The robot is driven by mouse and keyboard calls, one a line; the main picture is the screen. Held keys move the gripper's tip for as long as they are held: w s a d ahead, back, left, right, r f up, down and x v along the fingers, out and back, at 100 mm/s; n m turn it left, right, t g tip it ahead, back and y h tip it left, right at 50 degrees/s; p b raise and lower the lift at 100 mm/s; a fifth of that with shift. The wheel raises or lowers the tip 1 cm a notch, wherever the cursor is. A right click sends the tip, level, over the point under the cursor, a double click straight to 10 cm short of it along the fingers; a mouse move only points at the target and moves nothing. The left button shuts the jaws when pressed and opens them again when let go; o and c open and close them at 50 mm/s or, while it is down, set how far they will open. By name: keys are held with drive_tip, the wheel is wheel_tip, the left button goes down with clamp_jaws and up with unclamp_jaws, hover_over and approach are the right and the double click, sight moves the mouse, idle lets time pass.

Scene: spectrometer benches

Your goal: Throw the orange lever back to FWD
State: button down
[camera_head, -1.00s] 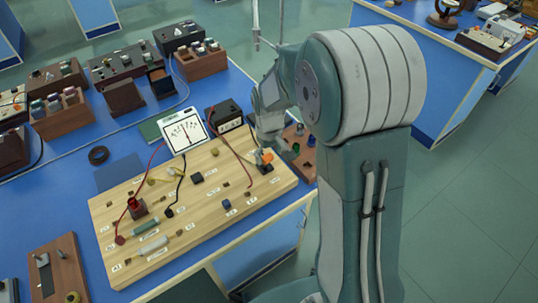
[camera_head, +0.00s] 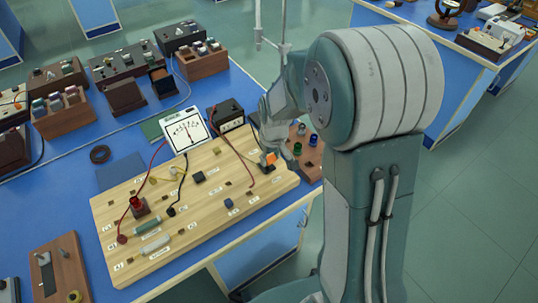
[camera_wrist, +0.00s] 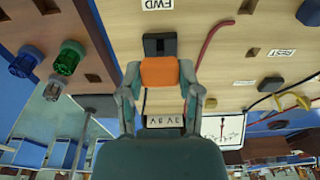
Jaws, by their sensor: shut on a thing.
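The orange lever (camera_wrist: 159,72) rises from a black switch base (camera_wrist: 160,44) on the wooden board (camera_head: 200,205). The FWD label (camera_wrist: 158,4) is on the board beyond the base, at the top of the wrist view. My gripper (camera_wrist: 160,74) has a finger on each side of the orange handle and is shut on it. In the head view the lever (camera_head: 270,158) is at the board's right end, with my gripper (camera_head: 272,150) against it, partly hidden by my wrist. The lever's exact tilt is hard to tell.
The board carries red and black wires, small parts and labels. A white meter (camera_head: 186,131) and a black box (camera_head: 226,115) stand behind it. A rack with blue and green knobs (camera_head: 305,150) is close to the right of my gripper. The floor at right is clear.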

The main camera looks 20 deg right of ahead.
drive_tip(key=shift+s+f, duration=0.2)
drive_tip(key=shift+s, duration=0.05)
drive_tip(key=shift+c, duration=1.4)
unclamp_jaws()
drive_tip(key=shift+r, duration=0.3)
wheel_tip(320, 180, up, 11)
drive_tip(key=s, duration=0.1)
drive_tip(key=shift+s+d, duration=0.3)
